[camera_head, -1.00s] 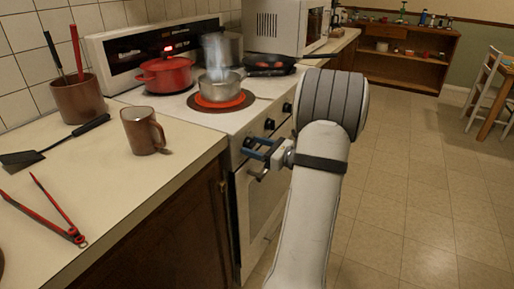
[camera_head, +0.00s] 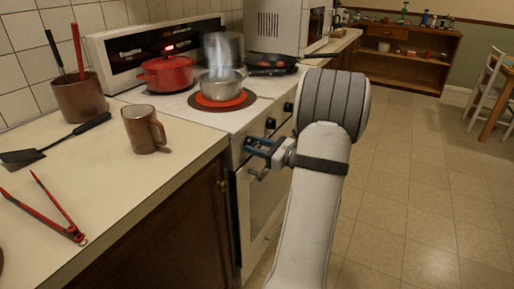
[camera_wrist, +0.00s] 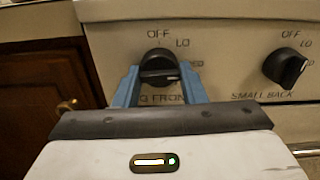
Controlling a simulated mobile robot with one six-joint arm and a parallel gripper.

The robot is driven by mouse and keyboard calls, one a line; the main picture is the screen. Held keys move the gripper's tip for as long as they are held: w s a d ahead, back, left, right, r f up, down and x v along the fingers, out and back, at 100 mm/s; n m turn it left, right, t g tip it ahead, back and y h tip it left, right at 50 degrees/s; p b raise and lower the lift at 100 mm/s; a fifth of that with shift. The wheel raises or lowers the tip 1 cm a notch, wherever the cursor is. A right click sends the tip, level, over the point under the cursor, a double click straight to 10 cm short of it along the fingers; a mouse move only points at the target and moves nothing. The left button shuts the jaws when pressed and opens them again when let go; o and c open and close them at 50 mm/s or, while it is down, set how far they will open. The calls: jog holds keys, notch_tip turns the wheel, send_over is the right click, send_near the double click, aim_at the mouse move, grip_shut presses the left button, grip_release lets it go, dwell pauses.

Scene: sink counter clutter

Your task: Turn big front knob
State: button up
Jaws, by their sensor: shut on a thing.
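The big front knob (camera_wrist: 160,68) is black and round with a raised grip bar. In the wrist view its bar lies nearly level, with its light mark toward the right, near the partly hidden "MED" label. "OFF" and "LO" are printed above it, and the label below is partly covered. My gripper (camera_wrist: 160,82) has its blue fingers on either side of the knob and is shut on it. In the head view my gripper (camera_head: 261,150) is at the stove's front panel and largely hides this knob.
The small back knob (camera_wrist: 288,68) is just to the right. A steaming pot (camera_head: 221,82) stands on a glowing red burner, with a red pot (camera_head: 166,74) behind left. A mug (camera_head: 144,130) and tongs (camera_head: 56,218) are on the counter. Floor to the right is clear.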

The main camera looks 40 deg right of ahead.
jog(key=n+b, duration=0.4)
jog(key=shift+f+n, duration=0.25)
jog(key=shift+n, duration=0.15)
jog(key=n+b, duration=0.3)
jog(key=b, duration=0.1)
jog(key=shift+r+n+b, duration=0.15)
jog(key=shift+n+b, duration=0.25)
jog(key=shift+n, duration=0.2)
jog(key=shift+r, duration=0.1)
jog(key=o, duration=1)
jog(key=shift+d, duration=0.15)
